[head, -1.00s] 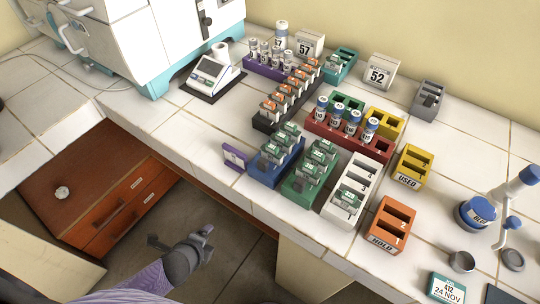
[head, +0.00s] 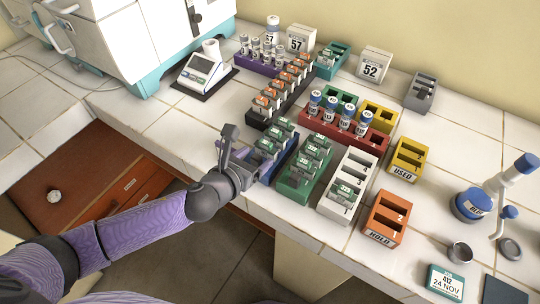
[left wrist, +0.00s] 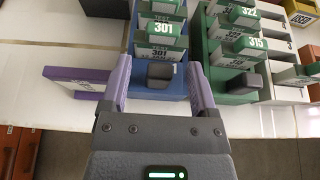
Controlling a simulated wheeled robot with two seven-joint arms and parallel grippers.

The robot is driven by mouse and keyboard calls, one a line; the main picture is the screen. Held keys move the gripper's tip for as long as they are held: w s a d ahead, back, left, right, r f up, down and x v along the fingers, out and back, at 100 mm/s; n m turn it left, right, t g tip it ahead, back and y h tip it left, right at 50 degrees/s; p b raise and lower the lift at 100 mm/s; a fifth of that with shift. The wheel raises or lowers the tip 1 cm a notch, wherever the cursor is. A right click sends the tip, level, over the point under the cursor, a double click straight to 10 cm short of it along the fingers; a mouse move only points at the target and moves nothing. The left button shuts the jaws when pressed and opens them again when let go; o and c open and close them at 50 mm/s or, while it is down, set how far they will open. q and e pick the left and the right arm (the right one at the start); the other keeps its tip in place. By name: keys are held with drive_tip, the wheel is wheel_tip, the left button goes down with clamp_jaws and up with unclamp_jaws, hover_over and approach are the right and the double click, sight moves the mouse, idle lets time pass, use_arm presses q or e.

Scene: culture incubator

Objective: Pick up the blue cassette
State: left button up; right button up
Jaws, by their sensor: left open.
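The one blue cassette-like thing I see is a long blue rack (head: 284,160) of grey slides with green labels, upright on the white counter. It also shows in the left wrist view (left wrist: 142,78), with labels reading 301 and a grey block at its near end. My left gripper (head: 242,155) is open at that near end and partly hides it in the head view. In the left wrist view the gripper (left wrist: 159,65) has its lilac fingers on either side of the rack's near end. I cannot tell whether they touch it. My right gripper is not in view.
A green rack (head: 287,188) stands close on the right, near one finger, with a white rack (head: 328,208) beyond. A black rack (head: 259,122) and red rack (head: 347,148) lie behind. The counter's front edge is close.

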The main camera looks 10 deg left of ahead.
use_arm(q)
drive_tip(key=shift+w+d+f, duration=0.15)
drive_tip(key=shift+w+f, duration=0.05)
drive_tip(key=shift+w, duration=0.2)
clamp_jaws()
idle(1.1)
